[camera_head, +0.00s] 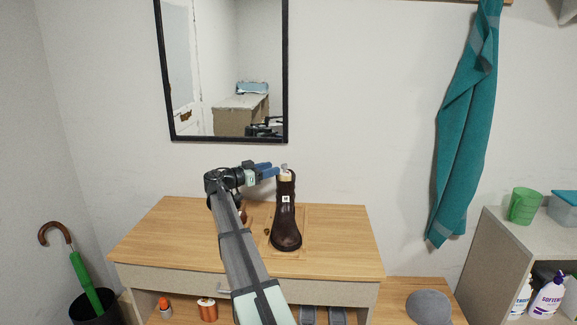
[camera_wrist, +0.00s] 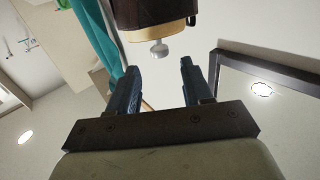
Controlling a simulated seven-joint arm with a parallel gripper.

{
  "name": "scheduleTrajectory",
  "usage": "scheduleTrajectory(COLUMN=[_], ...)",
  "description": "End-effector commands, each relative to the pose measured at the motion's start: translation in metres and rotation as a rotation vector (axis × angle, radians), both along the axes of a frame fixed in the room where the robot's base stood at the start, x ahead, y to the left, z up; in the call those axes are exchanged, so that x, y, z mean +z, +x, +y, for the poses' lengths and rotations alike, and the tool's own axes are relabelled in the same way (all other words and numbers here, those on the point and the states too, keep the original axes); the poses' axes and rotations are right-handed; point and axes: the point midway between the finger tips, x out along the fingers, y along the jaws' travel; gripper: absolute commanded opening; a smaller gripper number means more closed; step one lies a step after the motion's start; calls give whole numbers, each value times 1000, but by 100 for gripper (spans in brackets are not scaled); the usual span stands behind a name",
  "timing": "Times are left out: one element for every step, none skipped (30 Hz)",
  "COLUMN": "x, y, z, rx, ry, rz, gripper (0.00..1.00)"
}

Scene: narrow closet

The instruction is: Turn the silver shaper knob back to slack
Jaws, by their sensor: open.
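A dark brown boot (camera_head: 287,222) stands upright on the wooden cabinet top, with a small white marker on its shaft. A pale wooden shaper (camera_head: 286,177) sticks out of its top; the wood also shows in the wrist view (camera_wrist: 157,33). The silver shaper knob (camera_wrist: 158,49) projects from the wood and shows small in the head view (camera_head: 284,167). My gripper (camera_head: 270,170) is at the height of the knob, on its left. In the wrist view my gripper (camera_wrist: 159,66) is open and empty, with the knob just beyond the fingertips and lined up between them.
A black-framed mirror (camera_head: 228,75) hangs behind the cabinet (camera_head: 345,245). A teal cloth (camera_head: 465,125) hangs on the right wall. A shelf unit at right holds a green cup (camera_head: 523,206) and bottles. A green umbrella (camera_head: 85,280) stands at left. The cabinet top right of the boot is clear.

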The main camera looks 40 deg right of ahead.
Motion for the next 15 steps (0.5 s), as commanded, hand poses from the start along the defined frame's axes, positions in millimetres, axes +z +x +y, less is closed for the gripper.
scheduleTrajectory(x=[0,0,0,0,0,0,0,0,0,0,0,0,0,0,0], y=[-1,-2,-2,-3,-4,-5,-5,-6,-6,-7,-8,-8,-8,-9,-9], z=[-11,-16,-23,-28,-33,-40,-45,-49,-55,-59,-63,-67,-70,-73,-76], rx=[-3,-3,-2,-2,-2,-2,-2,-1,-1,-2,-2,-1,-1,0,0], ry=[0,0,0,0,0,0,0,0,1,1,1,1,1,1,1], rz=[0,0,0,1,1,1,1,1,1,1,1,1,1,0,1], gripper=[50,50,50,50,50,50,50,50,50,50,50,50,50,50,50])
